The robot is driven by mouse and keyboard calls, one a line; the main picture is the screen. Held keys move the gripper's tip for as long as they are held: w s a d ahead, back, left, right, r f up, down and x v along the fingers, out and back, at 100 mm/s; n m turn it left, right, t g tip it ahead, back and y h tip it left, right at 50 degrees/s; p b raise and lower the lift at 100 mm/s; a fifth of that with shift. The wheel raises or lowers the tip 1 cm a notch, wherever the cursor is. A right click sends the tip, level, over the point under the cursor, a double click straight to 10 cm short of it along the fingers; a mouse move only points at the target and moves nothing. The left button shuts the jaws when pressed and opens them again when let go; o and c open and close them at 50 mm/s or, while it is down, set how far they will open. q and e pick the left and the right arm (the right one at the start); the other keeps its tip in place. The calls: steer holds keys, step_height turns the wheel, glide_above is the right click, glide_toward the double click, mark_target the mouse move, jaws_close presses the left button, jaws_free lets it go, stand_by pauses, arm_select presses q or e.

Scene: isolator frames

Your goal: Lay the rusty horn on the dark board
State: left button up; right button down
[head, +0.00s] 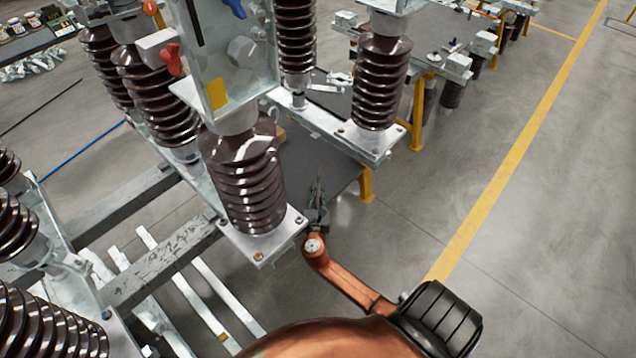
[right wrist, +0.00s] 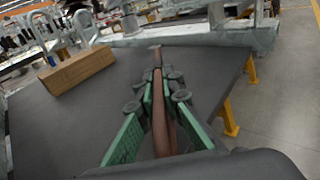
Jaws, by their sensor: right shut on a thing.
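The rusty horn (right wrist: 163,125) is a thin reddish-brown rod-like piece in the right wrist view. My right gripper (right wrist: 161,90) has its green-padded fingers shut on it, one on each side, with the horn pointing away from the wrist. The dark board (right wrist: 65,120) is a flat dark grey surface under and ahead of the gripper. In the head view the right gripper (head: 318,195) is over the board (head: 325,165), beside a brown insulator. I cannot tell whether the horn touches the board. My left gripper is not in view.
A cardboard-brown block (right wrist: 78,70) lies on the board's left part. Ribbed brown insulators (head: 245,185) on metal frames stand close left of my right arm. Yellow legs (head: 366,185) support the board's right side. Open floor (head: 420,200) lies to the right.

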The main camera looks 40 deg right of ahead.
mark_target(318, 181)
steer(key=shift+w+d, duration=0.2)
steer(key=shift+w, duration=0.05)
steer(key=x, duration=0.3)
steer(key=shift+w+d+r+b, duration=0.1)
steer(key=shift+w+d+b, duration=0.1)
steer(key=shift+b, duration=0.1)
steer(key=shift+s+a+f, duration=0.1)
steer(key=shift+f, duration=0.3)
steer(key=shift+r, duration=0.15)
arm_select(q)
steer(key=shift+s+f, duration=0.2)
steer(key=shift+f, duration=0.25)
arm_select(e)
steer(key=c, duration=2.1)
jaws_free()
